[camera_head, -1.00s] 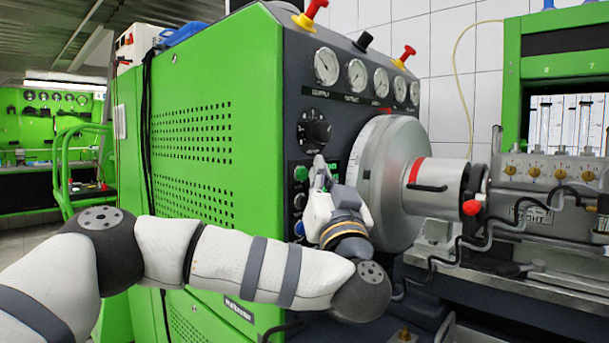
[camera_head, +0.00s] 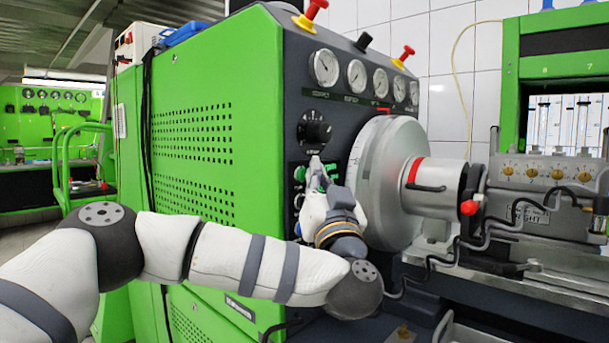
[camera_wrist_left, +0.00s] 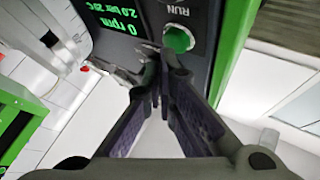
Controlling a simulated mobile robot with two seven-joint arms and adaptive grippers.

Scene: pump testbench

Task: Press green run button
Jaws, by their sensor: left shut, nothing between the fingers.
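The green run button (camera_head: 299,174) sits on the dark control panel of the green test bench, below the black rotary knob. In the left wrist view the green button (camera_wrist_left: 179,39) shows under a "RUN" label, beside a display reading "0 rpm" and "2.0 bar". My left gripper (camera_head: 317,164) is shut and empty, in front of the panel just right of the button. In the left wrist view its fingertips (camera_wrist_left: 163,55) meet close beside the button; I cannot tell whether they touch it. My right gripper is not in view.
The black rotary knob (camera_head: 315,131) is just above the left gripper. A large grey round chuck (camera_head: 390,185) stands close to its right. Several gauges (camera_head: 357,76) line the panel top. The green cabinet side (camera_head: 215,110) is behind my left arm.

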